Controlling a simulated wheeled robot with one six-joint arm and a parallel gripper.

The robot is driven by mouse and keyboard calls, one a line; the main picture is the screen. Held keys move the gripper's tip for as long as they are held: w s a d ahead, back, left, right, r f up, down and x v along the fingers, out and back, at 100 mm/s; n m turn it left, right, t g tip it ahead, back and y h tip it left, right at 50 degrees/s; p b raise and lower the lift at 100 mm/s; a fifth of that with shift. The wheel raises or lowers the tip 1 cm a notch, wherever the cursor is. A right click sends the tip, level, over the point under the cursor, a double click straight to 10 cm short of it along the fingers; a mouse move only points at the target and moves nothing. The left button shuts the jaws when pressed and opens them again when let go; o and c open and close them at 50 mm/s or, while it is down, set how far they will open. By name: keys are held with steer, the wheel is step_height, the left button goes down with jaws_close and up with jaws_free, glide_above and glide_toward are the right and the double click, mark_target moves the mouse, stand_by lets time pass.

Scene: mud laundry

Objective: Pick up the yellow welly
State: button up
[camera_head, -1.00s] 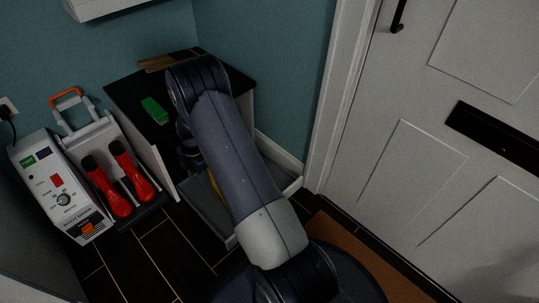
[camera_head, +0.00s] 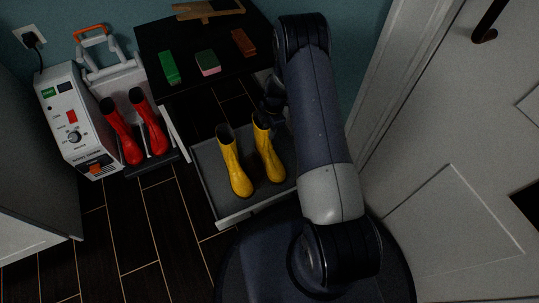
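Two yellow wellies stand upright side by side in a shallow grey tray (camera_head: 208,178) on the floor. The left yellow welly (camera_head: 232,163) is in full view. The right yellow welly (camera_head: 267,150) stands close to my arm, and its top is near my gripper. My gripper (camera_head: 270,104) is a dark shape mostly hidden behind my forearm, just above and beside the right welly's opening. I cannot tell whether it touches the welly or how its fingers stand.
A black-topped bench (camera_head: 190,40) behind the tray holds green, pink-green and brown blocks. A white door (camera_head: 450,200) is at right. Dark floor is clear at front left.

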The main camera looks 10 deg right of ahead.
steer(key=shift+w+a+f, duration=0.1)
steer(key=shift+f, duration=0.2)
jaws_close()
stand_by(1.2)
